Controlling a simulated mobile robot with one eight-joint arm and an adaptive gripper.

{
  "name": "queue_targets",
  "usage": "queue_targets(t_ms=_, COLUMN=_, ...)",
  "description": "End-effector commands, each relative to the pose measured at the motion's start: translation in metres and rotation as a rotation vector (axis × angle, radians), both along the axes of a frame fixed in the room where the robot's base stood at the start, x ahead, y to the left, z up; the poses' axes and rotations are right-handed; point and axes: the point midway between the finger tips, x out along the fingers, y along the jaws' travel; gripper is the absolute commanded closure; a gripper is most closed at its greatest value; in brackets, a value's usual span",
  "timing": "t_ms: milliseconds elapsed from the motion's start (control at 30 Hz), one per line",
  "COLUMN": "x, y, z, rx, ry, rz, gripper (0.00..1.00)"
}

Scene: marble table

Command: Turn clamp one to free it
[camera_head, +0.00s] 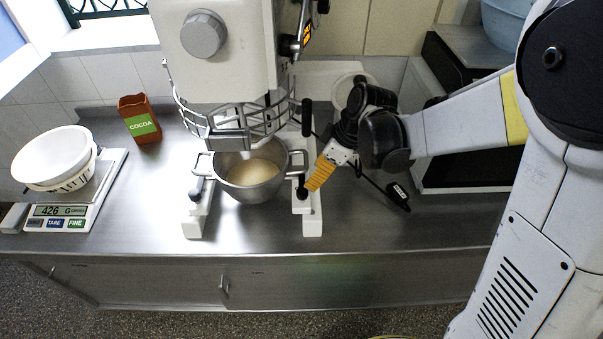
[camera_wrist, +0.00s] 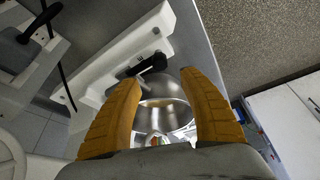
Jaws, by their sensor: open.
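A small black clamp (camera_head: 301,193) sits on the white right foot of the mixer, beside the bowl's right handle. It also shows in the wrist view (camera_wrist: 147,64), between and just beyond my fingertips. A second dark clamp (camera_head: 197,193) is on the left foot; no label tells which is clamp one. My gripper (camera_head: 312,184) has orange ribbed fingers and reaches in from the right, its tips close to the right clamp. In the wrist view my gripper (camera_wrist: 157,76) is open, with nothing held between the fingers. Contact with the clamp cannot be told.
The steel bowl (camera_head: 233,186) with pale contents sits between the mixer's feet, under the wire guard (camera_head: 275,119). A black plug-like item (camera_head: 398,195) with a cord lies right. A scale (camera_head: 92,203) with a white bowl and a cocoa box (camera_head: 140,124) stand left.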

Motion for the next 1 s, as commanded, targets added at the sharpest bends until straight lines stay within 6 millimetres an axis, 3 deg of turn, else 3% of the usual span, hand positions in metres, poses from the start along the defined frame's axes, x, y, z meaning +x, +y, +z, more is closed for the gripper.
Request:
queue_targets(t_ms=500, x=0.014, y=0.031, z=-0.084, rx=0.000, ry=-0.001, rz=0.000, gripper=0.50)
queue_targets(t_ms=700, x=0.016, y=0.036, z=-0.096, rx=0.000, ry=0.000, rz=-0.002, gripper=0.50)
queue_targets(t_ms=967, x=0.016, y=0.036, z=-0.096, rx=0.000, ry=-0.001, rz=-0.004, gripper=0.50)
queue_targets(t_ms=1000, x=0.016, y=0.036, z=-0.096, rx=0.000, ry=-0.001, rz=-0.004, gripper=0.61)
